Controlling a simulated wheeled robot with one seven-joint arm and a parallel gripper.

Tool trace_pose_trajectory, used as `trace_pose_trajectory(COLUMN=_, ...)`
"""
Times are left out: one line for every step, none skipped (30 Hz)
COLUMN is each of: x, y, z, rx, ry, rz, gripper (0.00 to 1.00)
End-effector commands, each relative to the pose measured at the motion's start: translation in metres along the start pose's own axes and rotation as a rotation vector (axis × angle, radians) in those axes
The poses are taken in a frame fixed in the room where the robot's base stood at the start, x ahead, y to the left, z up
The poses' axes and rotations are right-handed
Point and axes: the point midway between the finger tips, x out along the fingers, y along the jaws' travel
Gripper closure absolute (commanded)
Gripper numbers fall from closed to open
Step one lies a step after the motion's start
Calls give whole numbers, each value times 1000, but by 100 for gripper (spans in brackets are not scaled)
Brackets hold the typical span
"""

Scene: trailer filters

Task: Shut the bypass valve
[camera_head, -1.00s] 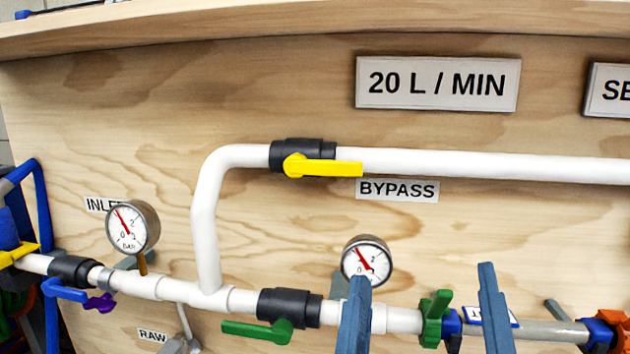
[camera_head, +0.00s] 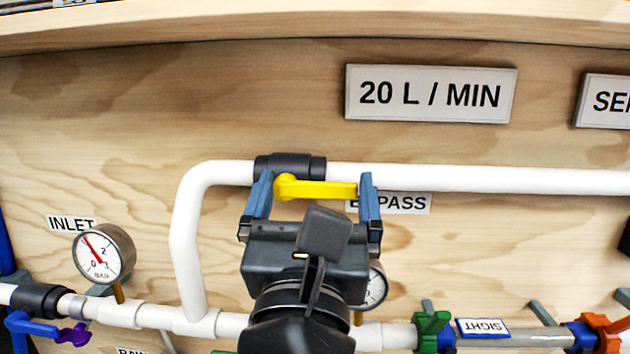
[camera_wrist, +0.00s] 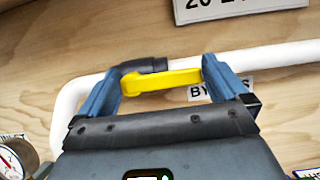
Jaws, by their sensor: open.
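The bypass valve has a black body (camera_head: 290,166) on the upper white pipe and a yellow lever handle (camera_head: 318,189). The handle lies nearly along the pipe, its free end to the right. My gripper (camera_head: 316,191) is open, with one blue finger at the handle's pivot end and the other at its free tip. In the wrist view the yellow handle (camera_wrist: 165,80) spans the gap between the fingers of my gripper (camera_wrist: 160,82). I cannot tell whether the fingers touch it. The BYPASS label (camera_head: 405,203) is partly hidden by the right finger.
The white bypass pipe (camera_head: 480,179) runs along the plywood panel (camera_head: 120,120). Below is a lower pipe line with an inlet gauge (camera_head: 103,254), a green fitting (camera_head: 432,332) and an orange fitting (camera_head: 603,335). My gripper covers part of a second gauge (camera_head: 375,285).

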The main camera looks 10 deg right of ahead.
Motion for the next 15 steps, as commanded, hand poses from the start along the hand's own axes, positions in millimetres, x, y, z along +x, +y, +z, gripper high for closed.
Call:
trace_pose_trajectory(x=3, y=0, z=0, rx=-1, ry=0, rz=-1, gripper=0)
trace_pose_trajectory(x=3, y=0, z=0, rx=-1, ry=1, rz=-1, gripper=0)
trace_pose_trajectory(x=4, y=0, z=0, rx=-1, ry=1, rz=-1, gripper=0)
trace_pose_trajectory(x=4, y=0, z=-1, rx=-2, ry=1, rz=-1, gripper=0)
trace_pose_trajectory(x=4, y=0, z=-1, rx=-2, ry=1, rz=-1, gripper=0)
trace_pose_trajectory(x=4, y=0, z=-1, rx=-2, ry=1, rz=-1, gripper=0)
trace_pose_trajectory(x=4, y=0, z=-1, rx=-2, ry=0, rz=-1, gripper=0)
trace_pose_trajectory(x=4, y=0, z=-1, rx=-2, ry=0, rz=-1, gripper=0)
trace_pose_trajectory(x=4, y=0, z=-1, rx=-2, ry=0, rz=-1, gripper=0)
trace_pose_trajectory(x=4, y=0, z=-1, rx=-2, ry=0, rz=-1, gripper=2)
trace_pose_trajectory(x=4, y=0, z=-1, rx=-2, ry=0, rz=-1, gripper=5)
trace_pose_trajectory(x=4, y=0, z=-1, rx=-2, ry=0, rz=-1, gripper=9)
trace_pose_trajectory(x=4, y=0, z=-1, rx=-2, ry=0, rz=0, gripper=12)
trace_pose_trajectory(x=4, y=0, z=-1, rx=-2, ry=0, rz=0, gripper=14)
trace_pose_trajectory(x=4, y=0, z=-1, rx=-2, ry=0, rz=0, gripper=18)
